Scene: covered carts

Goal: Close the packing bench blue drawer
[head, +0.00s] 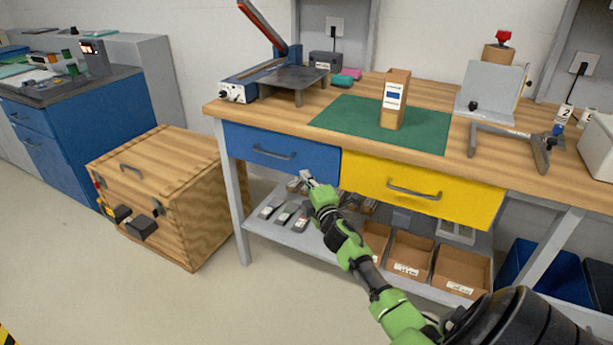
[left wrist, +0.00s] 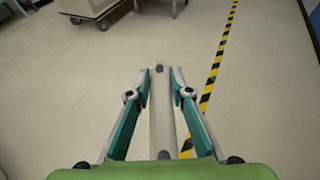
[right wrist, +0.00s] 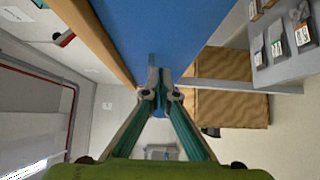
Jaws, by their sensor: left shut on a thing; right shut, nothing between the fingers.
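The blue drawer (head: 250,145) is at the left of the packing bench (head: 270,115), under its wooden top. Its front looks about level with the yellow drawer (head: 440,197) beside it; I cannot tell if a small gap remains. Its grey bar handle (head: 274,154) is clear of my fingers. My right gripper (head: 306,177) is shut and empty at the lower right of the blue front. In the right wrist view my fingertips (right wrist: 160,82) point at the blue face (right wrist: 180,40); contact is unclear. My left gripper (left wrist: 160,75) is shut on a thin grey bar (left wrist: 161,110), away from the bench.
A wooden chest (head: 165,190) stands left of the bench. A lower shelf (head: 285,235) holds small devices and cardboard bins (head: 408,255). A box (head: 395,98) stands on the green mat (head: 350,115). In the left wrist view, open floor has a yellow-black stripe (left wrist: 214,72) and a wheeled cart (left wrist: 90,8).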

